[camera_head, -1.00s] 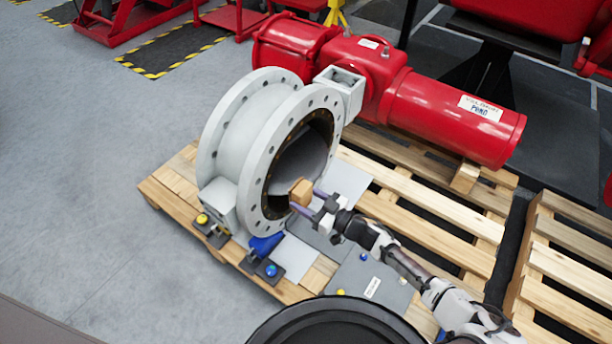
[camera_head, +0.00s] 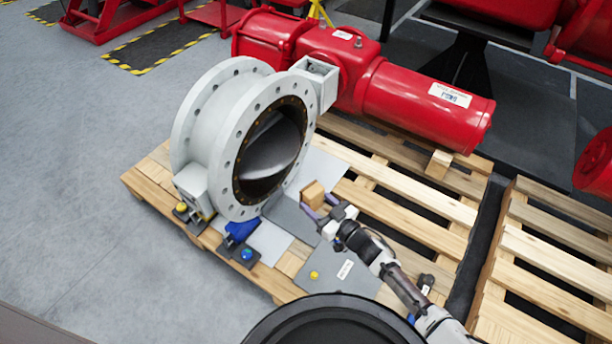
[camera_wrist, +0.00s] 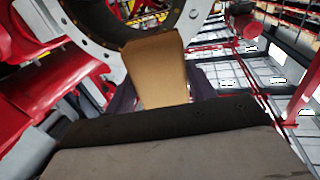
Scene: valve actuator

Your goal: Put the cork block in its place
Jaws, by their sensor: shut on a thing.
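The cork block (camera_head: 313,195) is a small tan block held at the tip of my gripper (camera_head: 319,207). My gripper is shut on it, with one purple finger on each side. In the wrist view the cork block (camera_wrist: 156,72) stands up from between the fingers, in front of the valve's flange ring (camera_wrist: 118,22). In the head view the block is to the right of the grey valve body (camera_head: 222,140) and its round opening. It appears above the pallet's grey plate; the exact height is unclear. No marked place for the block can be made out.
A red actuator cylinder (camera_head: 425,103) lies behind the valve. The valve stands on a wooden pallet (camera_head: 400,201) with gaps between slats. A blue wedge-shaped part (camera_head: 241,229) and a grey labelled plate (camera_head: 335,272) are near its front. A second pallet (camera_head: 545,262) is at the right.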

